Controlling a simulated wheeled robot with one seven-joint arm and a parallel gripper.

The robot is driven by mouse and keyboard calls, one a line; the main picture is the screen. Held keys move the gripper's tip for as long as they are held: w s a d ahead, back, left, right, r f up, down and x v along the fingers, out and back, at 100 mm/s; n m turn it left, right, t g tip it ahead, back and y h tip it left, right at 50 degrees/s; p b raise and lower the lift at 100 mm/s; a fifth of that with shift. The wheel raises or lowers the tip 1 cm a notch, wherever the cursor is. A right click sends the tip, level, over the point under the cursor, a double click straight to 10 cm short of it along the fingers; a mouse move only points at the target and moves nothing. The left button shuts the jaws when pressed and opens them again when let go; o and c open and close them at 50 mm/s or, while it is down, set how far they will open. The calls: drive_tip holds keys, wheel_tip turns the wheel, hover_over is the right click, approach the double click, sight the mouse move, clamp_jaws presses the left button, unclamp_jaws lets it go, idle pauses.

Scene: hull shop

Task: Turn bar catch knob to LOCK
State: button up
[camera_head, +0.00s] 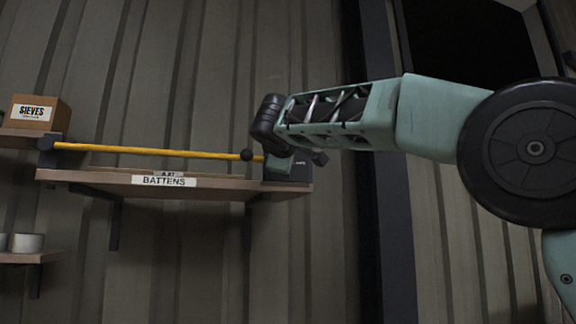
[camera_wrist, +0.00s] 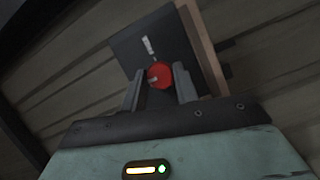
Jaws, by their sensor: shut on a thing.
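The bar catch (camera_head: 290,170) is a dark block at the right end of the shelf, with the yellow bar (camera_head: 160,151) running to it. In the wrist view the catch's dark plate (camera_wrist: 130,45) carries a white label near its top. A round red knob (camera_wrist: 160,75) on this plate sits between the two fingers of my gripper (camera_wrist: 159,72), which is shut on it. A pale mark shows at the knob's left side; its lettering is too small to read. In the head view my arm's end hides the knob.
The shelf (camera_head: 100,179) bears a BATTENS label (camera_head: 164,181). A SIEVES box (camera_head: 38,112) stands on another shelf at left, with pale cups (camera_head: 27,242) below. A dark post (camera_head: 365,150) rises behind my arm.

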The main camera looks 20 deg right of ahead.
drive_tip(key=shift+n, duration=0.4)
drive_tip(key=o, duration=1)
drive_tip(key=shift+c, duration=0.2)
drive_tip(key=shift+s, duration=0.1)
drive_tip(key=b+v, duration=0.5)
drive_tip(key=v, duration=1.2)
drive_tip(key=shift+f, duration=0.2)
drive_tip(key=shift+s+a, duration=0.1)
